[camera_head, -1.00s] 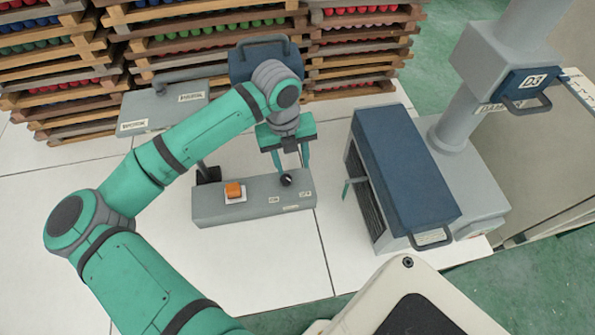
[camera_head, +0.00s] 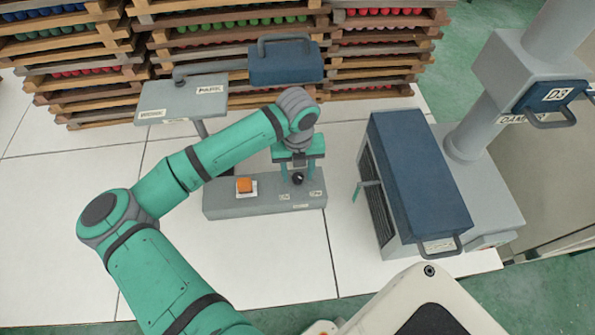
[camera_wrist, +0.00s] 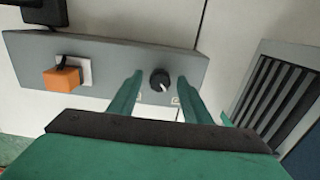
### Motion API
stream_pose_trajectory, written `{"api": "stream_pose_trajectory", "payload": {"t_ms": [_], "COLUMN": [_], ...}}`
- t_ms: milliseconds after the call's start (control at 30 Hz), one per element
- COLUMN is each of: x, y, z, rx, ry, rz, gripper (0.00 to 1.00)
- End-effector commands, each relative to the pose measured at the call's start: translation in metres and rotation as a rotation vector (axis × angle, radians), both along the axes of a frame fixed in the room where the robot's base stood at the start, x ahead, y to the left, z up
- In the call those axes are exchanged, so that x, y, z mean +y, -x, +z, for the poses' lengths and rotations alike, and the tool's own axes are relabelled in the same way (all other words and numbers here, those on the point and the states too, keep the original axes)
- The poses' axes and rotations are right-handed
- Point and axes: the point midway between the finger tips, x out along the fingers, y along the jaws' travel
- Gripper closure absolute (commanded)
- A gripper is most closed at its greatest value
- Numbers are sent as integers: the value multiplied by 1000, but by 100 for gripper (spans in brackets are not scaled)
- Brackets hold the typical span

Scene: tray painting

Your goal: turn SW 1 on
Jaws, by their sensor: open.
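A grey control box (camera_head: 228,207) lies on the white floor; it also shows in the wrist view (camera_wrist: 105,62). It carries an orange switch (camera_head: 244,185) on a white plate at its left and a black round knob (camera_head: 298,178) at its right. The wrist view shows the orange switch (camera_wrist: 62,78) and the knob (camera_wrist: 160,79) with a white pointer mark. The small labels are too blurred to tell which is SW 1. My gripper (camera_head: 298,176) is open and points down over the knob. In the wrist view its fingers (camera_wrist: 160,80) are on either side of the knob, with visible gaps.
A blue-topped unit with dark louvres (camera_head: 420,180) stands right of the box. Behind are a grey stand with label plates (camera_head: 180,100), a blue handled block (camera_head: 285,65) and stacked wooden trays (camera_head: 100,75). White floor in front is clear.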

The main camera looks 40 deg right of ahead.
Motion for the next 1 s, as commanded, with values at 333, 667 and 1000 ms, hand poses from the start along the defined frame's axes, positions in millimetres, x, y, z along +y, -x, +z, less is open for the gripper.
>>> {"api": "stream_pose_trajectory", "payload": {"t_ms": [333, 667, 1000], "x": [0, 0, 0], "y": [0, 0, 0], "z": [0, 1, 1], "rx": [0, -1, -2], "ry": [0, -2, -3], "rz": [-1, -36, -253], "gripper": [97, 97, 97]}}
